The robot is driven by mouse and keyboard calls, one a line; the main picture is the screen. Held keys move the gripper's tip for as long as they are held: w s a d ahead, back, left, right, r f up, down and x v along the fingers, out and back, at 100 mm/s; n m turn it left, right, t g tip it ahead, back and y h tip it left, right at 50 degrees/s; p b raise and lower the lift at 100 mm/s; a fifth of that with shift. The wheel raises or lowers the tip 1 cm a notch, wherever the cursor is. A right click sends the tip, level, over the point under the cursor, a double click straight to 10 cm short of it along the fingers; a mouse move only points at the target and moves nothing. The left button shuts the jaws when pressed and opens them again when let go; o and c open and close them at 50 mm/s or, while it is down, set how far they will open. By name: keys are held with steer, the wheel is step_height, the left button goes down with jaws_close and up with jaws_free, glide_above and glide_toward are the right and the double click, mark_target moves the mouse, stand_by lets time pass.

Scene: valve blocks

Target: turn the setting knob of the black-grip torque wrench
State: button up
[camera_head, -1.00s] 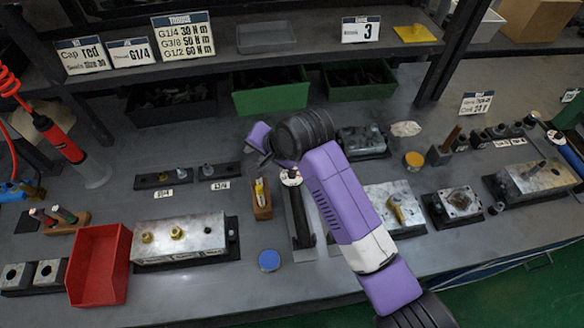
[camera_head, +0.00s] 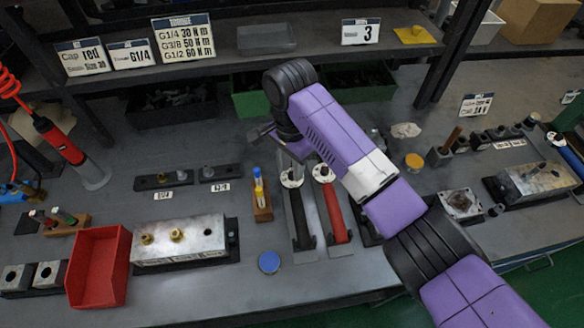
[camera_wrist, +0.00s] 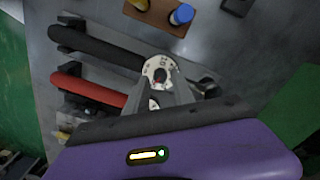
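The black-grip torque wrench (camera_head: 301,220) lies on the bench with its grip toward the front edge. Its pale round dial head (camera_head: 292,178) is at the far end. Contact cannot be told. The red-grip wrench (camera_head: 336,212) lies beside it on the right; its dial partly shows between my fingers.
A wooden holder (camera_head: 262,208) with a blue-and-yellow item stands left of the black-grip wrench. A valve block (camera_head: 180,240), a red bin (camera_head: 98,266) and a blue disc (camera_head: 269,262) are further left. My arm covers part of the bench on the right.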

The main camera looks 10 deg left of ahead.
steer(key=shift+f, duration=0.75)
jaws_close()
